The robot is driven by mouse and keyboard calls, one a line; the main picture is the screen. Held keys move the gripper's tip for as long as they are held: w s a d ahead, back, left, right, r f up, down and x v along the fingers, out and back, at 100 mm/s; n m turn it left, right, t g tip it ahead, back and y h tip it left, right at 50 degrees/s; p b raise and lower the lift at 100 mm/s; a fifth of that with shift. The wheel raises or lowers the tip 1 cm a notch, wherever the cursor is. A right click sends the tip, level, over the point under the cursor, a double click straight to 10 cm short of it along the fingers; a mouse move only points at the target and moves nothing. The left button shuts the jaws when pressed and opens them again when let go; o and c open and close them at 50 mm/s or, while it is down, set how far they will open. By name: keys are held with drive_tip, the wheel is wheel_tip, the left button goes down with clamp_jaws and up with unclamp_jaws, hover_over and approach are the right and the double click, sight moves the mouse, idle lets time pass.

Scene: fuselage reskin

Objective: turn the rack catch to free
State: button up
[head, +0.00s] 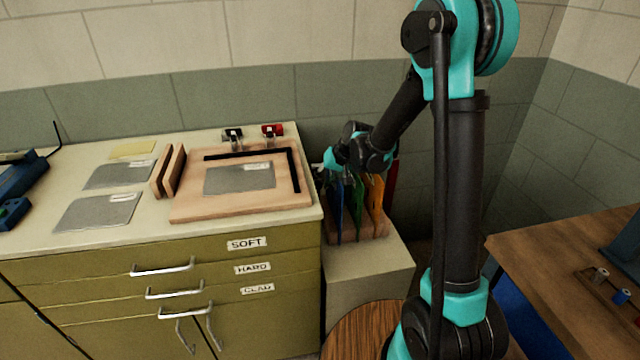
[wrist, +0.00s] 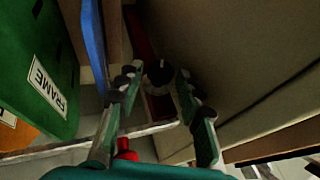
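A dark round knob (wrist: 159,73) with a small pale mark shows in the wrist view and looks like the rack catch. My gripper (wrist: 158,80) is open, with one finger on each side of the knob. I cannot tell whether the fingers touch it. The rack (head: 376,230) stands on a pale block to the right of the bench in the head view, holding blue, green, orange and red upright pieces. In the head view my wrist is over the rack's back left part, and the fingertips and catch are hidden there.
A green piece labelled FRAME (wrist: 45,85) and a blue piece (wrist: 94,40) stand close left of my gripper in the wrist view. The bench (head: 90,240) with a wooden board (head: 190,208) is left of the rack. A wooden table (head: 570,255) stands at the right.

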drive_tip(key=shift+w+a+f, duration=0.15)
drive_tip(key=shift+a+f, duration=0.15)
drive_tip(key=shift+f, duration=0.25)
drive_tip(key=shift+c, duration=0.3)
clamp_jaws()
drive_tip(key=shift+a+h, duration=0.15)
drive_tip(key=shift+h, duration=0.45)
drive_tip(key=shift+n+t+h, duration=0.3)
drive_tip(key=shift+t+h, duration=0.1)
drive_tip(key=shift+h, duration=0.4)
drive_tip(key=shift+o, duration=0.3)
unclamp_jaws()
drive_tip(key=shift+r, duration=0.1)
